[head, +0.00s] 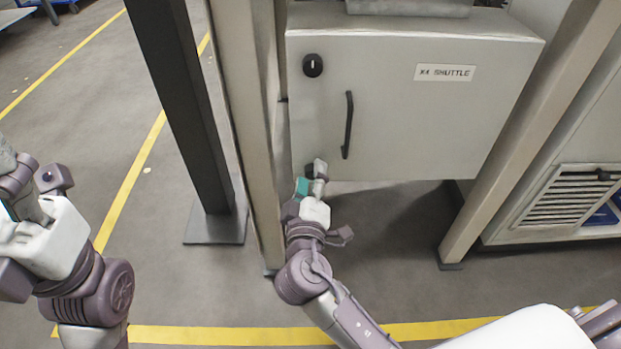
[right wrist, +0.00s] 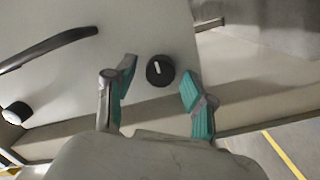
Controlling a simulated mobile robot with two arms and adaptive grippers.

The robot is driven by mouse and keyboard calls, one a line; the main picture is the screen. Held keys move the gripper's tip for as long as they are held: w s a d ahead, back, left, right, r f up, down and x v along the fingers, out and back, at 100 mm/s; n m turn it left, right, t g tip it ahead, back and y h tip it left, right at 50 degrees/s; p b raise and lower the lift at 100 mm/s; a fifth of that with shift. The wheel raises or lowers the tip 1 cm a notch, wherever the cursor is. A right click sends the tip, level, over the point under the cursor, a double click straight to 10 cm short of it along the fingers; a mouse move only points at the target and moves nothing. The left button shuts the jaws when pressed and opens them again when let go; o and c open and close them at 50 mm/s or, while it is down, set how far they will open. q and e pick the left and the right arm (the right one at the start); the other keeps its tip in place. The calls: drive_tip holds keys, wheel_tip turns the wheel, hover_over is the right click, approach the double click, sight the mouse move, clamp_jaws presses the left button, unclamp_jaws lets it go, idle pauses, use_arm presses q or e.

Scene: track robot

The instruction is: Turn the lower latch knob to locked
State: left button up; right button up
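The lower latch knob (right wrist: 160,71) is round and black with a white pointer mark. It sits near the lower left corner of the grey cabinet door (head: 420,105), and in the head view (head: 309,169) my gripper mostly hides it. My right gripper (right wrist: 159,78) is open, its teal-padded fingers on either side of the knob with gaps visible. In the right wrist view the pointer runs nearly up and down the picture. In the head view my right gripper (head: 311,177) is at the door's bottom edge. My left gripper (head: 22,195) is at the left edge, its fingers unclear.
An upper knob (head: 313,65) with an upright white mark and a black bar handle (head: 348,125) are on the same door. A label (head: 444,73) reads "K4 SHUTTLE". A beige post (head: 245,120) stands close left of the door, with a dark post (head: 183,100) beyond it.

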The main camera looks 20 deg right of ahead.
clamp_jaws()
